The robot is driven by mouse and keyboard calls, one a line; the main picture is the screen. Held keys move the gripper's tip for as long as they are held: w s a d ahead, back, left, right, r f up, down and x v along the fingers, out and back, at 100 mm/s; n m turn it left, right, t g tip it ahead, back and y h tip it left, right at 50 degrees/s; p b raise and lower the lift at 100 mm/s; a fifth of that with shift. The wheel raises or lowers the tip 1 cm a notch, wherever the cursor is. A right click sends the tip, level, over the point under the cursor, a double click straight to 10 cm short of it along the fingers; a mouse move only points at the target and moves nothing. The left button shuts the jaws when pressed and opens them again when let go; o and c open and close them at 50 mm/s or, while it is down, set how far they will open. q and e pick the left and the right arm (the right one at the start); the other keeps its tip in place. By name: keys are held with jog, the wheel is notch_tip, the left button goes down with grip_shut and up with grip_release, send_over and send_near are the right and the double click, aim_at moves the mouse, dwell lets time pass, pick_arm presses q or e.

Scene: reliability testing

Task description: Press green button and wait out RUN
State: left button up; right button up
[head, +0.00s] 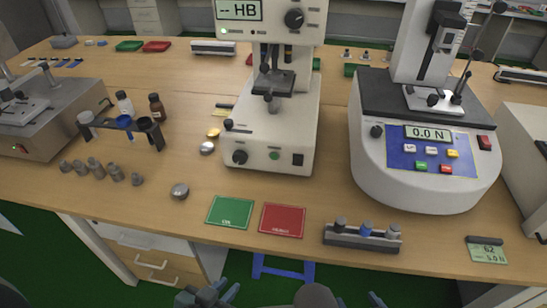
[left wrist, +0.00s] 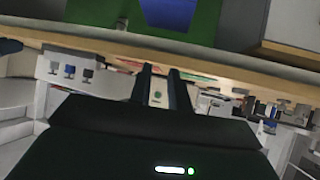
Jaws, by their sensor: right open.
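The white hardness tester (head: 270,125) stands at the middle of the bench, its display (head: 238,10) reading "-- HB". A round green button (head: 275,155) is on its lower front, between a dark knob and a black switch. My left gripper (head: 219,291) is low at the bottom edge, in front of the bench and well apart from the button. In the left wrist view its fingers (left wrist: 160,72) are apart and empty, with a white surface bearing a green dot behind the gap. My right gripper (head: 359,302) is open, mostly cut off at the bottom edge.
Green (head: 230,212) and red (head: 282,220) cards lie before the tester. A weight holder (head: 362,236) sits at the front edge. A force tester (head: 425,160) reading "0.0 N" stands right, with its own small green key. Metal samples (head: 100,170) and bottles stand left.

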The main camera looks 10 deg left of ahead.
pick_arm(q)
grip_shut()
jog(key=shift+w, duration=0.1)
dwell(0.9)
